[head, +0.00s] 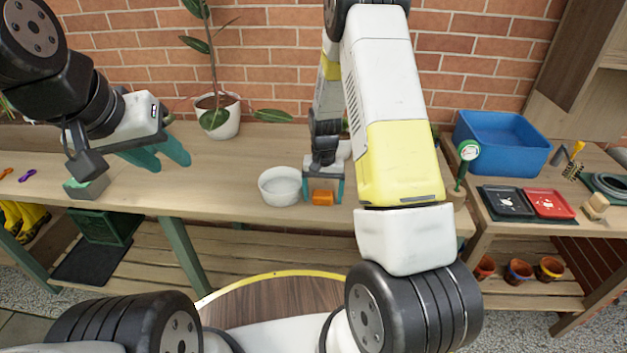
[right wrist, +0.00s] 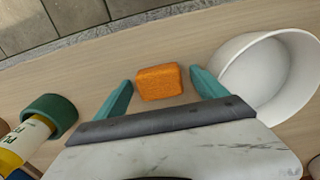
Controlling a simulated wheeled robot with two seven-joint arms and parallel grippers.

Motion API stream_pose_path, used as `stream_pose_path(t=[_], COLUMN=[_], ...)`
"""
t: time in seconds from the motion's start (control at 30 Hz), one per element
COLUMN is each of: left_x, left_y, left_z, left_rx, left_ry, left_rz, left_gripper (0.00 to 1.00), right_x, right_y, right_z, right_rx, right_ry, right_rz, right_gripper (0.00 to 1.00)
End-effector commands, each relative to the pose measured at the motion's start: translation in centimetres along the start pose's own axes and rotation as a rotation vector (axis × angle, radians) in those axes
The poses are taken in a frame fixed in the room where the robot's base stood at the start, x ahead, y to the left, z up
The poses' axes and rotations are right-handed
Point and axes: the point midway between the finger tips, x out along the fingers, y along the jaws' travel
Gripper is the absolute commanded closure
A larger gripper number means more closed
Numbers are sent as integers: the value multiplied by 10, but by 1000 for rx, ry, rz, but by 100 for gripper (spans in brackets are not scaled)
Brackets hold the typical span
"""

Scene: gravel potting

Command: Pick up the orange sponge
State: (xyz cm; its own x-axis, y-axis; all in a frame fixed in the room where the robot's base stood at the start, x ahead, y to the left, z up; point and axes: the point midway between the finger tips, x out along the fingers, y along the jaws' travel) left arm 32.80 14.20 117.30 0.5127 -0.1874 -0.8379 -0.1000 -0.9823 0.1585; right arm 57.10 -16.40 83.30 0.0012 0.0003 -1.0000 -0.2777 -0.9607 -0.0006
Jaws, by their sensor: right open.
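The orange sponge (head: 323,198) lies on the wooden potting bench near its front edge. In the right wrist view the sponge (right wrist: 160,82) sits between the two teal fingers of my right gripper (right wrist: 160,88). The fingers are open, with a gap on each side of the sponge. In the head view my right gripper (head: 323,190) points down at the sponge, just right of a white bowl. My left gripper (head: 160,158) is at the left above the bench, its teal fingers apart and nothing visible between them.
The white bowl (head: 280,187) stands close to the right gripper's finger; it also shows in the right wrist view (right wrist: 262,75). A bottle with a green cap (right wrist: 50,115) is on the other side. A potted plant (head: 228,122) stands behind. The bench's front edge is close.

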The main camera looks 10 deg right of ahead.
Motion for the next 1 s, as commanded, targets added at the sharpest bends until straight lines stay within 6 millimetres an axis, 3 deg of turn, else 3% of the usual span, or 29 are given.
stream_pose_path(t=[0.07, 0.4, 0.77, 1.0], left_x=[0, 0, 0, 0], left_y=[0, 0, 0, 0], left_z=[0, 0, 0, 0], left_rx=[0, 0, 0, 0], left_ry=[0, 0, 0, 0], left_rz=[0, 0, 0, 0], left_gripper=[64, 64, 64, 64], right_x=[0, 0, -7, -37], right_y=[0, 0, 0, 0], right_z=[0, 0, 0, -1], right_rx=[0, 0, -1, 0], right_ry=[0, 0, 0, 3], right_rz=[0, 0, 0, -1], right_gripper=[22, 89, 89, 89])
